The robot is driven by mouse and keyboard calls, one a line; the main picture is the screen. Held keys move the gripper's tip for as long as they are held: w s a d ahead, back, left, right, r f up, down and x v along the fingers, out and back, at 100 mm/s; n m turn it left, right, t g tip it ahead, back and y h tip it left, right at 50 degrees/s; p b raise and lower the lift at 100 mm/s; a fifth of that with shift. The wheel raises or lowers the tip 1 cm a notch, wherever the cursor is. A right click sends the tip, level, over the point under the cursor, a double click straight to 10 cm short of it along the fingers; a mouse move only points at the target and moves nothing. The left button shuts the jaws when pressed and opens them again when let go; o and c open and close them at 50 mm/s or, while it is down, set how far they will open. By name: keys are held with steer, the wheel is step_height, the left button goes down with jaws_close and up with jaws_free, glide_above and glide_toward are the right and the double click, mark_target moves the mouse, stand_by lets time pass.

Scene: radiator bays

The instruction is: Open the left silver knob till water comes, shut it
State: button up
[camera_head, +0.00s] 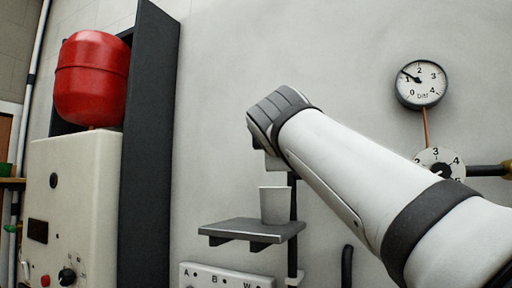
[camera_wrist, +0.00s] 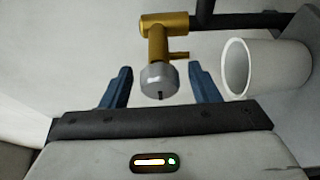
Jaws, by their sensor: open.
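In the wrist view a silver knob (camera_wrist: 159,79) sits on the end of a brass valve (camera_wrist: 165,38) with a short side spout. My gripper (camera_wrist: 160,88) is open, with one blue finger on each side of the silver knob and visible gaps between. I cannot tell how deep the knob lies between the fingers. A white cup (camera_wrist: 262,66) is right of the right finger. No water shows at the spout. In the head view my arm hides the valve and my gripper; the cup (camera_head: 275,205) stands upright on a dark shelf (camera_head: 250,230).
A gauge (camera_head: 421,84) and a numbered dial (camera_head: 440,163) are on the wall at right. A cream boiler (camera_head: 75,205), a red tank (camera_head: 92,80) and a tall dark panel (camera_head: 150,150) stand at left. A lettered panel (camera_head: 225,275) is below the shelf.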

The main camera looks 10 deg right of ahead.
steer(key=b+v, duration=0.2)
steer(key=v, duration=0.5)
steer(key=shift+s+b, duration=0.25)
steer(key=shift+b, duration=0.05)
steer(key=shift+a, duration=0.1)
